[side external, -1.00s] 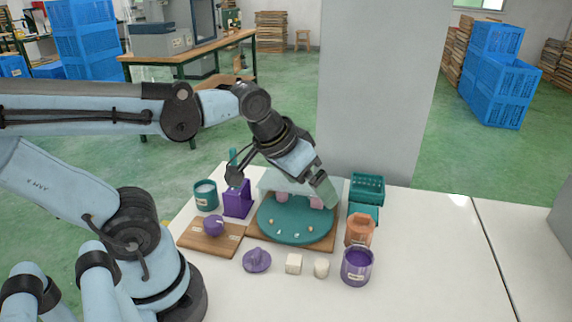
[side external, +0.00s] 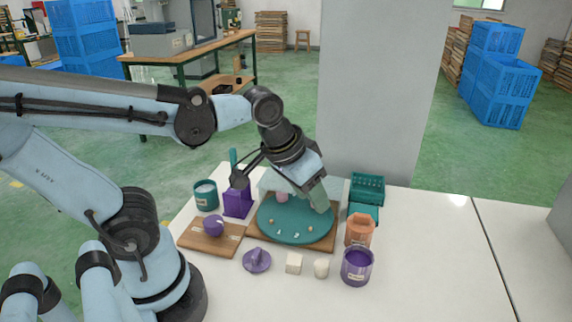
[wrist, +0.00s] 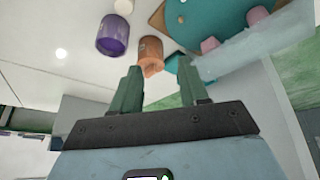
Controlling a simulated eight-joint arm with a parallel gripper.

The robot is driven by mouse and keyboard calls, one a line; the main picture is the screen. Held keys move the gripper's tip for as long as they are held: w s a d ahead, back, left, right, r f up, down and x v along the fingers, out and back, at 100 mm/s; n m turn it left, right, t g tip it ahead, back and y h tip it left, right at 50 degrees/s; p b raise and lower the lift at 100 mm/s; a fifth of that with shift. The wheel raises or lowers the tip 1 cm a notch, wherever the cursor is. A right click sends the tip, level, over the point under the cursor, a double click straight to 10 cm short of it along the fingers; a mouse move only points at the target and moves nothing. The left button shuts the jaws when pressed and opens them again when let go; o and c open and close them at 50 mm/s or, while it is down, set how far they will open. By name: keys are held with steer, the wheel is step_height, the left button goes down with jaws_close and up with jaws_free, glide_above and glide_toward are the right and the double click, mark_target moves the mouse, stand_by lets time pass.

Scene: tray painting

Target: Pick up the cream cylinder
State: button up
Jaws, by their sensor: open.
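The cream cylinder (side external: 321,268) stands on the white table near its front, between a cream cube (side external: 294,263) and a purple cup (side external: 357,267). In the wrist view, the cylinder (wrist: 124,6) shows at the top edge, partly cut off. My gripper (side external: 318,200) is above the back right part of the round teal tray, behind and above the cylinder and well apart from it. In the wrist view, the green fingers of my gripper (wrist: 157,72) are spread with nothing held between them.
An orange container (side external: 359,231) stands behind the purple cup, with a teal basket (side external: 367,187) farther back. The teal tray (side external: 290,232) rests on a wooden board. A purple lidded piece (side external: 257,260) lies left of the cube. The table's right side is clear.

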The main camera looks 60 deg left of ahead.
mark_target(322, 263)
steer(key=d+n+g, duration=0.2)
steer(key=d+g, duration=0.3)
steer(key=shift+d+f, duration=0.2)
steer(key=shift+f, duration=6.25)
steer(key=c, duration=0.8)
steer(key=shift+r, duration=0.1)
